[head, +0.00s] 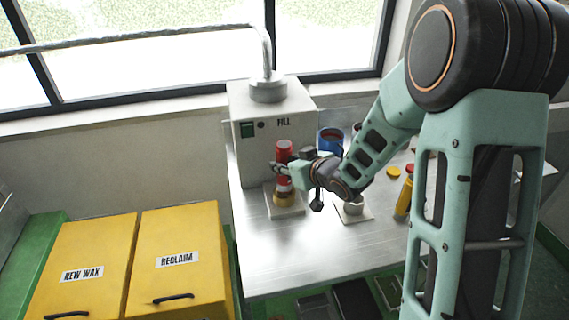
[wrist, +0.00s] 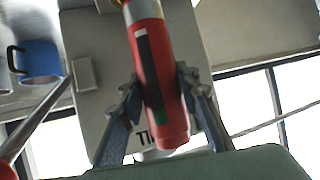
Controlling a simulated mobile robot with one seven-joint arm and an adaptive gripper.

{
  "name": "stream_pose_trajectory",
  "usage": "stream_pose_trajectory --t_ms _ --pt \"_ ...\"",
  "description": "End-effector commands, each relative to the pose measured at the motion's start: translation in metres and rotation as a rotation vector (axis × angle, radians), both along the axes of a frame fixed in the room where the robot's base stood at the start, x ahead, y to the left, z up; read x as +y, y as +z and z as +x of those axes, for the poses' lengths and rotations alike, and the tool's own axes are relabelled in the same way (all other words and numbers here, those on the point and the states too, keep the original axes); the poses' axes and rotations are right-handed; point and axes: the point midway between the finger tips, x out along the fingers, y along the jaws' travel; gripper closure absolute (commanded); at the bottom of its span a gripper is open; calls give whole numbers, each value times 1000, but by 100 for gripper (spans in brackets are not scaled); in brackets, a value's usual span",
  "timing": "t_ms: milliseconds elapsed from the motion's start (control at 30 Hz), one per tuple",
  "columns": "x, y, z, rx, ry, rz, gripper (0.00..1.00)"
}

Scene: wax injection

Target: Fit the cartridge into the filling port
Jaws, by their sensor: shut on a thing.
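The red cartridge (head: 284,150) stands roughly upright in front of the FILL machine, held in my gripper (head: 284,170). In the wrist view the red cartridge (wrist: 158,60) carries a dark stripe, and both fingers of my gripper (wrist: 157,82) press its sides. A yellow ring (head: 283,199) shows at the cartridge's lower end, above a pale square plate (head: 292,212). I take this ring and plate to be the filling port. A bit of yellow also shows at the cartridge's end in the wrist view. I cannot tell whether the cartridge is seated.
The FILL machine (head: 252,112) stands behind on the metal table (head: 270,265). A blue mug (head: 330,139) is at the back. A white cup (head: 353,208) on a plate, a yellow bottle (head: 404,196) and a yellow lid (head: 393,172) lie to the right. Yellow bins (head: 175,235) stand left.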

Motion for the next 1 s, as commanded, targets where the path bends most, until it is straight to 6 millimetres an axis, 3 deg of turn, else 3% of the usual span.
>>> stream_pose_trajectory --t_ms 1000 --pt "0 -20 0 -1 -1 0 100"
